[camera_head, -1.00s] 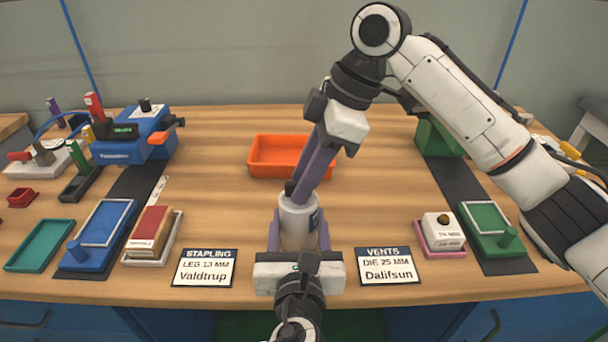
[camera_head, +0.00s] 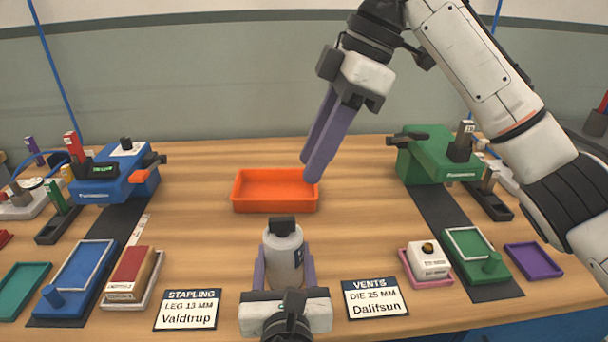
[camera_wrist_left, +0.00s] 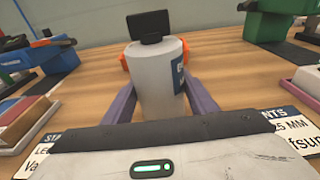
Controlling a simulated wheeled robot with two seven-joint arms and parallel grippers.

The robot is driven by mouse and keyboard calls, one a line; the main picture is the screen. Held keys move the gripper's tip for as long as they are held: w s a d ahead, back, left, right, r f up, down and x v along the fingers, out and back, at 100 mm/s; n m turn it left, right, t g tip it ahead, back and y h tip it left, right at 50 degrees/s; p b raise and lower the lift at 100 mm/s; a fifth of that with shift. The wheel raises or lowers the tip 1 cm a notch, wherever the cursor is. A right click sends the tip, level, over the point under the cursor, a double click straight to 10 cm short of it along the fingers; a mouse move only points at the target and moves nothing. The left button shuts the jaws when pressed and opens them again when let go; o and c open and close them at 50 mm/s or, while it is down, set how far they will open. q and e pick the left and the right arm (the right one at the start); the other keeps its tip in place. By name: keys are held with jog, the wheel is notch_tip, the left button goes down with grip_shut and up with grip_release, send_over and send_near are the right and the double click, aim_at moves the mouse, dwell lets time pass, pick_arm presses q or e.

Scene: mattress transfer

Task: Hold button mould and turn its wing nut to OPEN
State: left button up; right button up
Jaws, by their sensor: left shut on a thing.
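The button mould (camera_head: 284,258) is a pale grey cylinder with a dark blue label on its right side. It stands upright between the purple fingers of my left gripper (camera_head: 284,272), which is shut on it. Its black wing nut (camera_head: 283,226) is on top, and in the left wrist view the wing nut (camera_wrist_left: 148,25) lies roughly left to right. My right gripper (camera_head: 318,178) is above and behind the mould, apart from it, with purple fingers pointing down. Its fingers overlap in this view, so I cannot tell its opening. Any OPEN marking is not readable.
An orange tray (camera_head: 275,210) sits behind the mould. Sign cards STAPLING (camera_head: 188,310) and VENTS (camera_head: 374,299) lie either side of my left gripper. A blue press (camera_head: 115,180) stands at left, a green press (camera_head: 425,165) at right.

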pick_arm(q)
jog(key=shift+r, duration=0.15)
jog(key=o, duration=1.7)
jog(key=shift+c, duration=0.2)
